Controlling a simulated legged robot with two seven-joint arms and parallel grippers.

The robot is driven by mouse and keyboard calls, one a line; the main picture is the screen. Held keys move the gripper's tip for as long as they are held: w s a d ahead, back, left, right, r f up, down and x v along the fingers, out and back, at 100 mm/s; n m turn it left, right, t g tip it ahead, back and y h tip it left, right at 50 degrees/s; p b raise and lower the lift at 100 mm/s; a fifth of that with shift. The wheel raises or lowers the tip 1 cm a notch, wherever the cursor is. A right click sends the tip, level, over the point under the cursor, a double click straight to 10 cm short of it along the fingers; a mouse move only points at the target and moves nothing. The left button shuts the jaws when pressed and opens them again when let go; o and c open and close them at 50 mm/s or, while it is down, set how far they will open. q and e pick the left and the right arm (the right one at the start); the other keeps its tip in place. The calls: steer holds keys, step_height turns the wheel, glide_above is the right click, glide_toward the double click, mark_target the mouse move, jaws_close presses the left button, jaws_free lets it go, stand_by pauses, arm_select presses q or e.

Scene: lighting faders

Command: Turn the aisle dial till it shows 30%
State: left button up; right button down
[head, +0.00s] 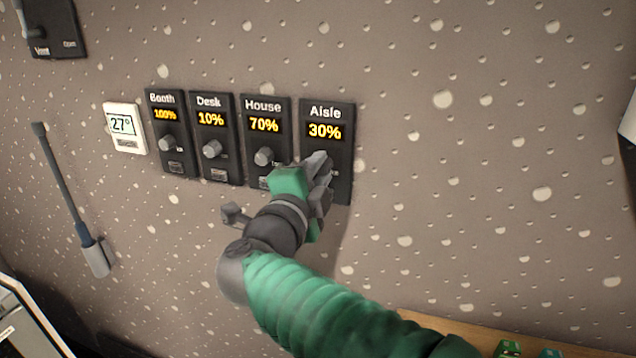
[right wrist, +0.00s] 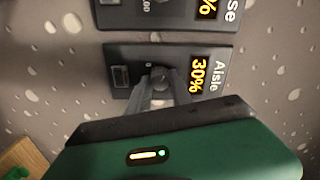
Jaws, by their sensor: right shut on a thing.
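The Aisle panel (head: 341,188) is a dark wall plate at the right end of a row of dimmers. Its display (head: 325,131) reads 30%, and the same reading shows in the right wrist view (right wrist: 198,78). The aisle dial (right wrist: 160,74) is a small grey knob below the display, mostly hidden behind my fingers in the head view. My right gripper (head: 318,167) is at this knob, its two grey fingers (right wrist: 161,90) shut on it. My left gripper is not in view.
The House (head: 265,124), Desk (head: 210,119) and Booth (head: 164,114) panels stand close on the left, showing 70%, 10% and 100%. A white thermostat (head: 124,128) reads 27°. The wall right of the Aisle panel is free.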

steer(key=shift+a+f+m+b, duration=0.1)
steer(key=shift+f+m+b, duration=0.2)
steer(key=shift+f+m, duration=0.15)
steer(key=c, duration=1.5)
jaws_free()
steer(key=o, duration=0.3)
steer(key=shift+s+r, duration=0.2)
steer(key=shift+o, duration=0.2)
steer(key=shift+r, duration=0.1)
